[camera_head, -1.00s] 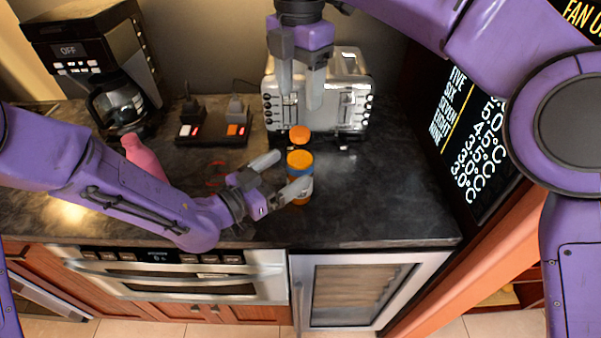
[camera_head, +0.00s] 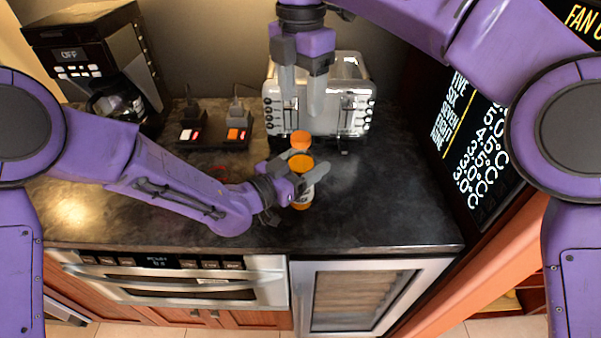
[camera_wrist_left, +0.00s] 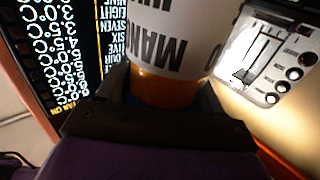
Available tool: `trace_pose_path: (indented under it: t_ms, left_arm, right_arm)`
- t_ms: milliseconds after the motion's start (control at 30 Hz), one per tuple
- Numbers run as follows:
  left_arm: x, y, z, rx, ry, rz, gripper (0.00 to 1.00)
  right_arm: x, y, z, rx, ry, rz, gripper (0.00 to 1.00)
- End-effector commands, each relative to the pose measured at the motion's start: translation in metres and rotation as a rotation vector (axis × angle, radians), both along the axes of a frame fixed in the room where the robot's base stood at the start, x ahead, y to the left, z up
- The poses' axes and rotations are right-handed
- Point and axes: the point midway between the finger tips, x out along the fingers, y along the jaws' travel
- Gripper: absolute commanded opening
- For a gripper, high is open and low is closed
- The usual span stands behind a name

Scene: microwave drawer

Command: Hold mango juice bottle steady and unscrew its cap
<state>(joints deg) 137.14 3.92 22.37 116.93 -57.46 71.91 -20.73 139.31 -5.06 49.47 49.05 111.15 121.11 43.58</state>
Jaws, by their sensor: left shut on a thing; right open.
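The mango juice bottle (camera_head: 304,199) stands upright on the counter in front of the toaster, with an orange top. My left gripper (camera_head: 303,177) is shut around its upper part. In the left wrist view the bottle (camera_wrist_left: 172,45) has a white label with "MANGO" lettering and an orange band, between my fingers. My right gripper (camera_head: 303,100) is open and empty, pointing down above and behind the bottle, in front of the toaster. A small orange round shape (camera_head: 301,141) shows just behind the bottle's top; I cannot tell whether it is the cap, another object or a reflection.
The shiny toaster (camera_head: 350,105) stands at the back. A coffee maker (camera_head: 90,50) is at the back left, with a power strip (camera_head: 212,143) beside it. The counter (camera_head: 390,200) right of the bottle is clear. A lettered dark panel (camera_head: 470,130) bounds the right side.

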Motion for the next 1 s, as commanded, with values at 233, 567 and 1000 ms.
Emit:
trace_pose_path:
  t_ms: [233, 567, 1000]
  left_arm:
    - [-0.001, 0.000, -0.001, 0.002, 0.003, -0.001, 0.00]
    - [-0.001, 0.000, -0.002, 0.002, 0.003, -0.001, 0.00]
    - [-0.001, 0.000, -0.002, 0.003, 0.004, -0.001, 0.00]
  right_arm:
    - [0.001, 0.000, 0.000, 0.000, -0.002, -0.478, 0.60]
    - [0.001, 0.000, 0.000, 0.004, 0.000, -1.374, 0.60]
    - [0.000, -0.001, -0.042, -0.002, 0.000, -1.559, 0.60]
